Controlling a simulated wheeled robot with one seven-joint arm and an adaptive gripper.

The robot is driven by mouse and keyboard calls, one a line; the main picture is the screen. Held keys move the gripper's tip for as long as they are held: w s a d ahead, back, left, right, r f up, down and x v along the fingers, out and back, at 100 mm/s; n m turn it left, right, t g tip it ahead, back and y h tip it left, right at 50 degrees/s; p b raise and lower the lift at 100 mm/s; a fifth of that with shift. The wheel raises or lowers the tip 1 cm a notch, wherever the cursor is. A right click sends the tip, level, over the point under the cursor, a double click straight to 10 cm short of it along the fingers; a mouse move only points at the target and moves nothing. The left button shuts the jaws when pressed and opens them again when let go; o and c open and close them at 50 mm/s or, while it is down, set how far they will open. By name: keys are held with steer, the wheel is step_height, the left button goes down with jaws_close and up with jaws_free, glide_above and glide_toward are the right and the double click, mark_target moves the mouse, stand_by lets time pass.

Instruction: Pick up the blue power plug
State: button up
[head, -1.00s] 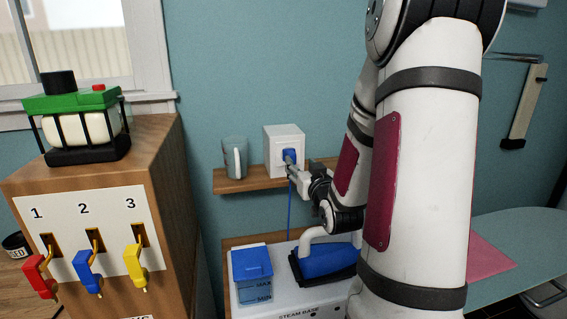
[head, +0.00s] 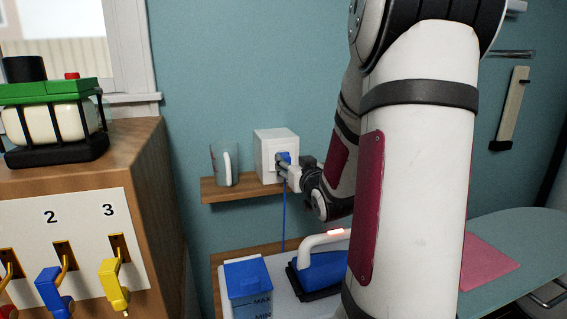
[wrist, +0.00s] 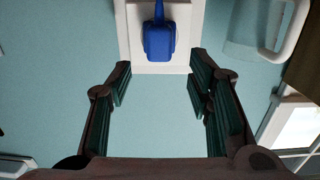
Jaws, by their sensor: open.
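The blue power plug (head: 284,157) sits on the face of a white socket box (head: 268,140) on the wall shelf. Its blue cord hangs down behind the steam base. In the wrist view the plug (wrist: 159,42) is at the top middle, against the white socket box (wrist: 183,52). My gripper (wrist: 160,76) is open and empty, its dark green-padded fingers spread to left and right. The plug lies just beyond the fingertips, roughly centred between them. In the head view my gripper (head: 283,168) is close at the plug and partly overlaps it.
A clear mug (head: 222,166) stands left of the box on the wooden shelf (head: 235,190). Below are a blue-lidded water tank (head: 248,282) and a blue iron (head: 320,272). A wooden cabinet with numbered hooks (head: 75,178) stands left. An ironing board (head: 515,240) is right.

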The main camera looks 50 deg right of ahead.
mark_target(287, 160)
steer(key=shift+f+x, duration=0.15)
steer(key=shift+x, duration=1.2)
steer(key=shift+f+x, duration=0.15)
steer(key=shift+x, duration=1.25)
steer(key=shift+s, duration=0.1)
jaws_close()
